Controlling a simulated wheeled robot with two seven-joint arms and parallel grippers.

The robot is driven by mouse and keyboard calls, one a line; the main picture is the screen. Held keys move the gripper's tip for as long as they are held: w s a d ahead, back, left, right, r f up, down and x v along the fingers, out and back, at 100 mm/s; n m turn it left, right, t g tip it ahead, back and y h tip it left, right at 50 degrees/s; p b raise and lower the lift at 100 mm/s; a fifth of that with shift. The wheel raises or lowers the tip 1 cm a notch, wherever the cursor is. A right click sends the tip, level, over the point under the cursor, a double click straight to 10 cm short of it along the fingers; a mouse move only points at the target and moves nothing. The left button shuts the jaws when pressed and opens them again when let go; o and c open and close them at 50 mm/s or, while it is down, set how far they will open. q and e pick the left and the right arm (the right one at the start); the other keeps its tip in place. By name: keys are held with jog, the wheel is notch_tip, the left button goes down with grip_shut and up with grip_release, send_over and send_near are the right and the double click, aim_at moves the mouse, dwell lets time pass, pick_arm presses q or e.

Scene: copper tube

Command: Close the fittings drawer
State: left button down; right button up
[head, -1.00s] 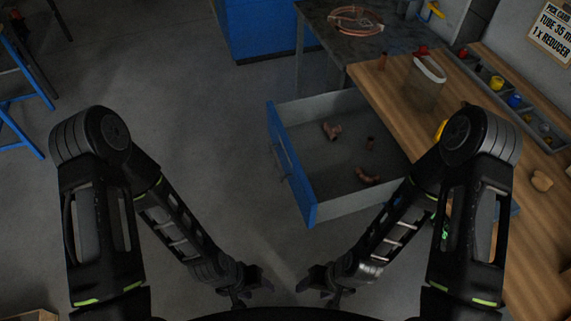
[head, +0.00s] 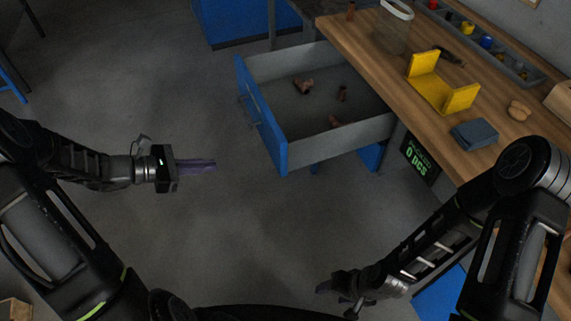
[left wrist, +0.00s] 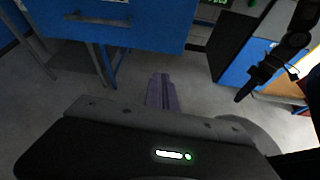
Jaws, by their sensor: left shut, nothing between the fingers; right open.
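The fittings drawer (head: 335,148) is pulled out from under the wooden bench. It has a blue front (head: 262,118) with a grey bar handle (head: 248,108), and several copper fittings (head: 303,86) lie inside. In the left wrist view the blue front (left wrist: 150,22) and handle (left wrist: 98,20) fill the top. My left gripper (head: 212,165) is shut and empty, left of the drawer front and apart from it. Its shut fingers show in the left wrist view (left wrist: 161,92). My right gripper (head: 325,288) is open and empty, low over the floor, in front of the drawer's near side.
The wooden bench (head: 400,95) holds a yellow bracket (head: 440,92), a blue-grey block (head: 474,134), a clear container (head: 393,30) and a grey parts tray (head: 508,65). A dark sign (head: 419,158) hangs below its edge. The floor left of the drawer is clear.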

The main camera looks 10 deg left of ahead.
aim_at(273, 150)
pick_arm(q)
jog(key=r+h, duration=0.1)
jog(key=d+r, duration=0.1)
jog(key=shift+d+r+n+h, duration=0.15)
jog(key=shift+r+n+h, duration=0.15)
jog(key=shift+r+h, duration=0.1)
jog(key=shift+w+d+f, duration=0.1)
jog(key=shift+w+d, duration=0.05)
jog(key=x, duration=0.4)
jog(key=p+x, duration=0.1)
jog(key=x, duration=0.4)
jog(key=r+x, duration=0.1)
jog(key=x, duration=0.3)
jog(key=shift+w+d, duration=0.3)
jog(key=shift+w, duration=0.1)
jog(key=shift+d, duration=0.15)
